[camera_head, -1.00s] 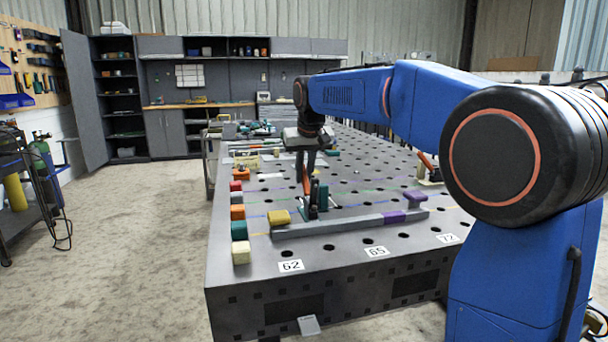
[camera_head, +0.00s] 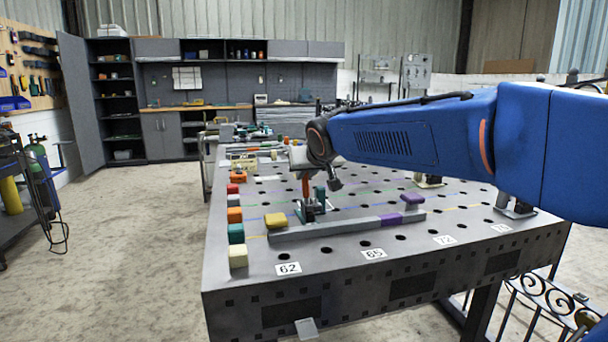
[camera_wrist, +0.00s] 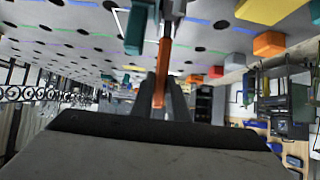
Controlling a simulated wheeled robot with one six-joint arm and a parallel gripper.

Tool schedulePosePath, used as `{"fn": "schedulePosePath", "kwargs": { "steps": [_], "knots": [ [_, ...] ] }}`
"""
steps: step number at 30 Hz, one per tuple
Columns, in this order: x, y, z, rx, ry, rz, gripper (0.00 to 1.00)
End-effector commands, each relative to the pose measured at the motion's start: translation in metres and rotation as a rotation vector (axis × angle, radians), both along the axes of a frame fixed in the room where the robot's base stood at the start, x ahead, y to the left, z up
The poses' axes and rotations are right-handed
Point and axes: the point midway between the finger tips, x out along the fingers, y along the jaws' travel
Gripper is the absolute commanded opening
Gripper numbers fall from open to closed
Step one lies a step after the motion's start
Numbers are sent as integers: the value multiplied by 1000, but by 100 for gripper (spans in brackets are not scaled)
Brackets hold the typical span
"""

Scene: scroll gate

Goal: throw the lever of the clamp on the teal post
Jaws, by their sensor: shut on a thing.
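The clamp (camera_head: 312,212) stands on the perforated table, behind the long grey bar, with a teal post (camera_head: 320,194) beside its lever. The post also shows in the wrist view (camera_wrist: 137,30). The clamp's orange lever (camera_head: 305,187) stands roughly upright in the head view. In the wrist view the lever (camera_wrist: 164,62) runs between the two grey fingers of my gripper (camera_wrist: 162,92), which is shut on it. The teal post is to the left of the lever there, apart from the fingers. In the head view my wrist is tilted and hides part of the fingers.
The grey bar (camera_head: 350,226) lies in front, with a yellow block (camera_head: 276,220) and a purple block (camera_head: 412,199). Several coloured blocks, including a teal one (camera_head: 236,233), line the table's left edge. Another clamp base (camera_head: 515,208) sits at right, partly hidden by my arm.

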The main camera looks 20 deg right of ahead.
Motion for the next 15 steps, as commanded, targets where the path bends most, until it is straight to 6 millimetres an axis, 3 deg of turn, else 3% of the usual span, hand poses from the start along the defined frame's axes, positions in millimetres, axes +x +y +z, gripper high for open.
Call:
{"fn": "schedulePosePath", "kwargs": {
  "steps": [15],
  "knots": [
    [-9,0,1,0,-98,0,0]
  ]
}}
